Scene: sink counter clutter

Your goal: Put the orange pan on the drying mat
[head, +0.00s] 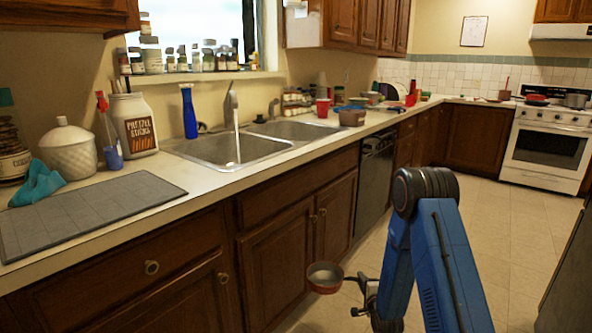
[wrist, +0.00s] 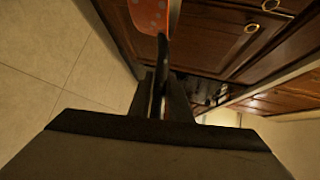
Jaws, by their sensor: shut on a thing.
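The orange pan (head: 325,278) is held in the air in front of the lower cabinets, below counter height. My gripper (head: 364,290) is shut on its dark handle at the right of the pan. In the wrist view, the pan's orange side (wrist: 148,16) shows at the top, and the handle runs down between the fingers of my gripper (wrist: 161,88). The grey drying mat (head: 85,214) lies flat on the counter at the left, with nothing on it. The pan is apart from the mat, lower and to its right.
A teal cloth (head: 37,184) lies behind the mat's left end. A white lidded jar (head: 69,147), a spray bottle (head: 109,135) and a pretzel jar (head: 134,124) stand behind it. The sink (head: 228,147) has running water. The counter edge and cabinets (head: 290,235) border the open floor.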

